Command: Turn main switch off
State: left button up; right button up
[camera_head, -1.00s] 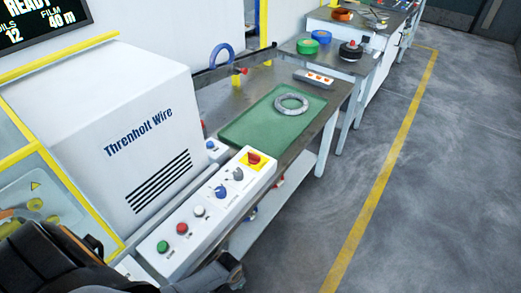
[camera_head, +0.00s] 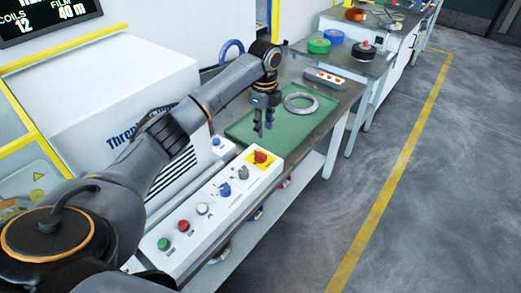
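The main switch (camera_head: 261,157) is a red rotary knob on a yellow square plate, at the far end of a white control panel (camera_head: 188,222). My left gripper (camera_head: 262,130) hangs above the green mat, just beyond the red knob and apart from it. Its two fingers point down with a narrow gap between them and nothing in the gap. The knob is in full view; its exact setting is too small to read. My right gripper is not in view.
The panel also carries a green button (camera_head: 164,244), a red button (camera_head: 183,226), a white one and blue and grey knobs. A grey coil (camera_head: 301,103) lies on the green mat (camera_head: 240,128). The white machine (camera_head: 110,95) stands left. The floor at right is clear.

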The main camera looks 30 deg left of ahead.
aim_at(261, 152)
pick_arm(q)
jog(key=shift+m, duration=0.3)
jog(key=f, duration=0.3)
jog(key=a+f+p, duration=0.1)
jog(key=f, duration=0.3)
jog(key=f+p, duration=0.1)
jog(key=f, duration=0.3)
jog(key=shift+w+a+f, duration=0.1)
jog(key=shift+a+f, duration=0.05)
grip_shut()
